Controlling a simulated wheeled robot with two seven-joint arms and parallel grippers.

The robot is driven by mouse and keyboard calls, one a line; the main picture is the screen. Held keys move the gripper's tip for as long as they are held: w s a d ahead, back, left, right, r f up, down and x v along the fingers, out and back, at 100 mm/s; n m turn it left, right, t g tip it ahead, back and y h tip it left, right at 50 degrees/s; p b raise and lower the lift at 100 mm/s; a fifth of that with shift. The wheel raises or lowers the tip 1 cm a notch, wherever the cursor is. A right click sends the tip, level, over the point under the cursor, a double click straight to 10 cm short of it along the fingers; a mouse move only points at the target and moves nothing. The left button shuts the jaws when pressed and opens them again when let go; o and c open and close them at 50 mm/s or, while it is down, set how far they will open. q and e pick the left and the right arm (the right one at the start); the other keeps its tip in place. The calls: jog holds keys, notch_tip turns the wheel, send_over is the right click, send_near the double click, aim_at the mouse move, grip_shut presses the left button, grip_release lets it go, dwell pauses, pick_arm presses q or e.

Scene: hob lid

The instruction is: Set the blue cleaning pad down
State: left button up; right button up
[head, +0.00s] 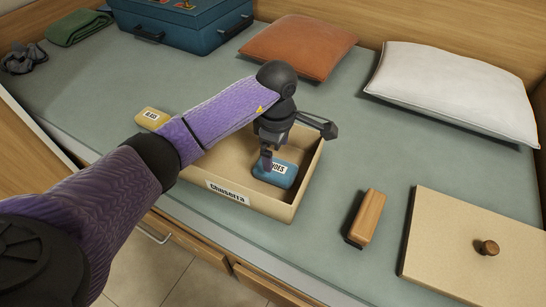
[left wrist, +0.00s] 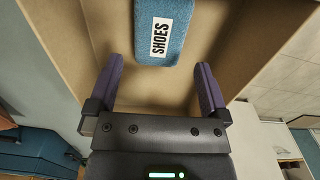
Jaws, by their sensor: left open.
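The blue cleaning pad (head: 276,171), labelled "SHOES", lies in the open cardboard-coloured box (head: 256,198). The box's front carries a white label, "Chuserra". In the left wrist view the pad (left wrist: 162,50) sits beyond my fingertips, lying in the box (left wrist: 100,20). My left gripper (head: 267,160) is over the box, close to the pad's left end. In the left wrist view my left gripper (left wrist: 160,78) has its two purple fingers spread with nothing between them. My right gripper does not show.
A yellow pad (head: 152,117) lies left of the box, partly behind my arm. A wooden-backed brush (head: 367,218) and a beige lid with a knob (head: 475,245) lie to the right. Two pillows (head: 299,47) (head: 455,88) and a blue case (head: 185,25) stand at the back.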

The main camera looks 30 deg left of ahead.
aim_at(276, 167)
pick_arm(q)
notch_tip(276, 167, up, 6)
jog(key=shift+f+p, duration=0.15)
jog(key=shift+p, duration=0.9)
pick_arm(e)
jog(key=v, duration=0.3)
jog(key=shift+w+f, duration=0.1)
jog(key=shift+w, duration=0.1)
